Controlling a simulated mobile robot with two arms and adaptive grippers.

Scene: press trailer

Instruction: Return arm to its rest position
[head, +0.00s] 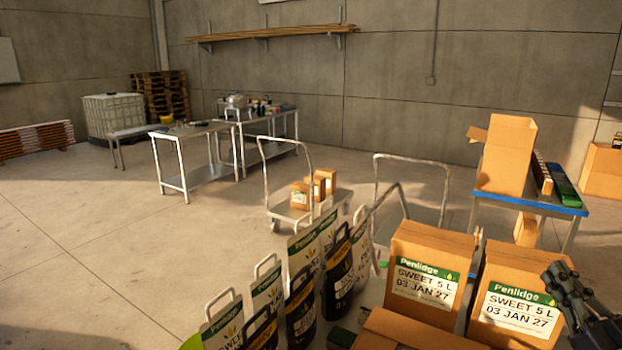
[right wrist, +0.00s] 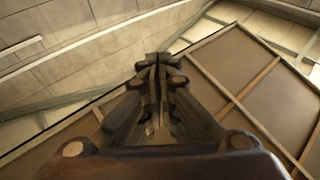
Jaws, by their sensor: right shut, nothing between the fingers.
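My right gripper (head: 567,290) is at the right edge of the head view, in front of the right-hand Penlidge box (head: 515,300). In the right wrist view its fingers (right wrist: 158,65) are together with nothing between them, and they point towards the upper walls and ceiling. I cannot tell whether the gripper touches the box. My left gripper is not in view.
Another Penlidge box (head: 425,275) and several labelled bags (head: 305,265) stand close in front. Carts stand behind; one cart (head: 325,200) carries small boxes. A blue-topped table (head: 560,207) holds an open carton (head: 507,155). Floor at left (head: 90,250) is clear.

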